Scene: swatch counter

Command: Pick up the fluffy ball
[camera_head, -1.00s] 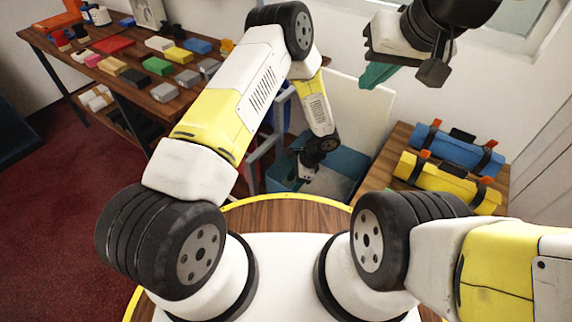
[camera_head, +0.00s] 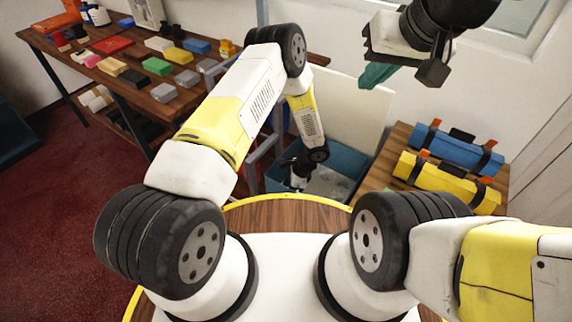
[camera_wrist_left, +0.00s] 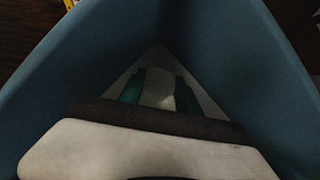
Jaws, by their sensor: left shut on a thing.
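My left gripper (camera_head: 298,181) is down inside a blue bin (camera_head: 275,180), near its left side in the head view. In the left wrist view its two teal fingers (camera_wrist_left: 158,92) stand apart with a pale, blurred thing (camera_wrist_left: 160,97) between them. It is dim there, but this looks like the fluffy ball, and the gripper is shut on it. My wrist and the bin walls hide the ball in the head view. My right gripper (camera_head: 385,76) hangs at the upper right, away from the bin. I see its teal fingertip but not the gap.
The blue bin's walls (camera_wrist_left: 275,85) rise close around my left gripper. A wooden stand (camera_head: 402,135) with blue (camera_head: 455,148) and yellow rolls (camera_head: 440,180) is right of the bin. A table (camera_head: 130,90) with several coloured blocks is at the left.

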